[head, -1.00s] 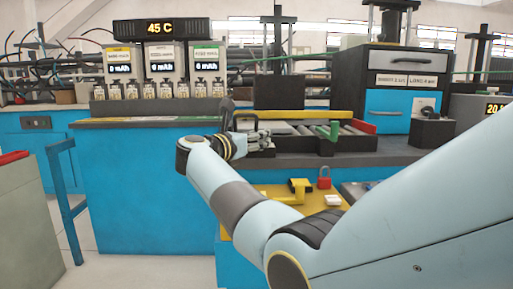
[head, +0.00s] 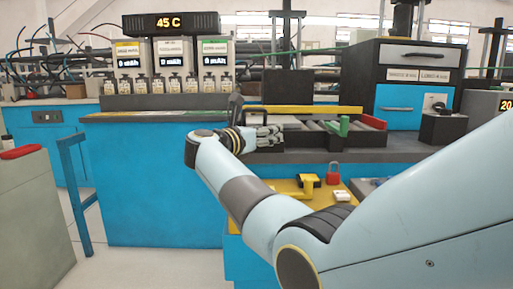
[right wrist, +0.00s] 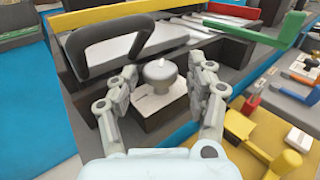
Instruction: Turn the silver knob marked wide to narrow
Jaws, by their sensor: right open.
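The silver knob (right wrist: 160,74) sits on top of a small dark box (right wrist: 158,108) with a pale label plate in the right wrist view. The lettering on the plate is too small to read. My right gripper (right wrist: 168,84) is open, with one finger on each side of the knob. Gaps show between the fingers and the knob. In the head view my right gripper (head: 264,136) is at the bench's front edge, and the knob cannot be made out there. My left gripper is not in view.
A dark looped handle (right wrist: 108,45) stands just beyond the gripper's left finger. A green lever (right wrist: 285,32) is to the right. A yellow fixture (head: 309,186) and a red padlock (head: 333,173) sit on the lower yellow shelf. Battery chargers (head: 170,65) stand at back left.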

